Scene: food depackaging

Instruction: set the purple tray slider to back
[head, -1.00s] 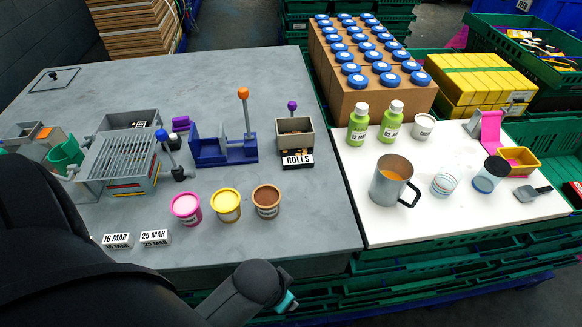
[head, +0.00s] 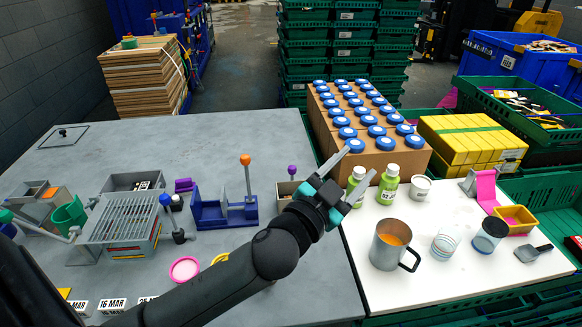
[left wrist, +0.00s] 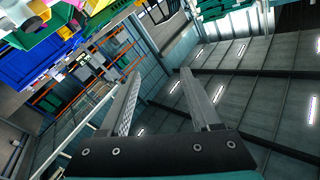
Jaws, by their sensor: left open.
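A purple ball knob (head: 292,169) stands on a short stem behind the small grey tray (head: 285,188) near the right edge of the grey table in the head view. The tray's front and its label are hidden behind my left arm. My left gripper (head: 356,165) is open and empty, raised to the right of the knob and over the bottles, fingers pointing up and away. The left wrist view shows its two fingers (left wrist: 160,72) apart with nothing between them.
The blue press (head: 225,210) with an orange-knobbed lever stands left of the tray. A green bottle (head: 388,185), a steel mug (head: 390,245) and jars stand on the white board at right. Blue-capped boxes (head: 350,125) stand behind.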

